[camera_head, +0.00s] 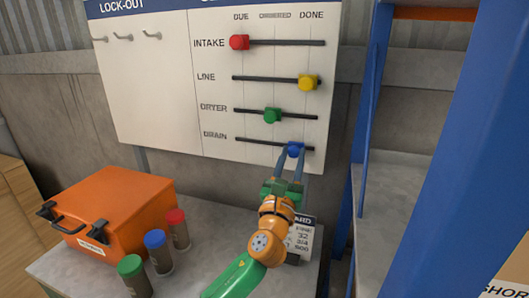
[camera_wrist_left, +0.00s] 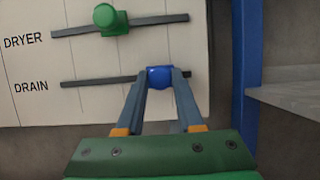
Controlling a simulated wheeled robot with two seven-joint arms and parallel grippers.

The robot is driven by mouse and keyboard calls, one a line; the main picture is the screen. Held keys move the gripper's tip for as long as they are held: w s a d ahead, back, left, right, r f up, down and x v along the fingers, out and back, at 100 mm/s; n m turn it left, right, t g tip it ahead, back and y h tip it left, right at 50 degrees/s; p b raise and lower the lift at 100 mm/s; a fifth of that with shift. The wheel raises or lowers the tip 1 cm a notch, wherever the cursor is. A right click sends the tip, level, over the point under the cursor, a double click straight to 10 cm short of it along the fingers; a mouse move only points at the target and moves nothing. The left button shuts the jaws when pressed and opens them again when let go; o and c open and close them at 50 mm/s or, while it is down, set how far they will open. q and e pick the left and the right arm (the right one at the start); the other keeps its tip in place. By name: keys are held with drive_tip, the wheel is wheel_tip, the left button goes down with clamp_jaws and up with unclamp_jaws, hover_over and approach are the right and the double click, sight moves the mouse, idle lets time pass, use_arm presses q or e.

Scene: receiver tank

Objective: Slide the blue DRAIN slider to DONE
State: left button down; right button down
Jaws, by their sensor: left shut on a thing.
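The blue DRAIN slider (camera_head: 295,149) sits on the lowest rail of the white board, right of the rail's middle, in or close to the DONE column. It also shows in the left wrist view (camera_wrist_left: 160,77). A short length of rail shows to its right. My left gripper (camera_head: 292,154) reaches up to the board from below and is shut on the slider, with one finger on each side of it. The gripper also shows in the left wrist view (camera_wrist_left: 160,85). My right gripper is in neither view.
Above are the green DRYER slider (camera_head: 269,116) near mid-rail, the yellow LINE slider (camera_head: 307,83) under DONE and the red INTAKE slider (camera_head: 239,42) under DUE. A blue post (camera_head: 367,120) stands right. An orange case (camera_head: 110,212) and capped jars (camera_head: 155,240) stand on the bench.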

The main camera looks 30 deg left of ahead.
use_arm(q)
drive_tip(key=shift+w+d, duration=0.25)
drive_tip(key=shift+d, duration=0.75)
drive_tip(key=shift+a, duration=0.15)
drive_tip(key=c, duration=0.9)
unclamp_jaws()
drive_tip(key=shift+c, duration=0.2)
drive_tip(key=o, duration=0.3)
drive_tip(key=shift+o, duration=0.5)
drive_tip(key=shift+d, duration=0.3)
drive_tip(key=b+v, duration=0.1)
drive_tip(key=v, duration=0.6)
drive_tip(key=shift+b, duration=0.3)
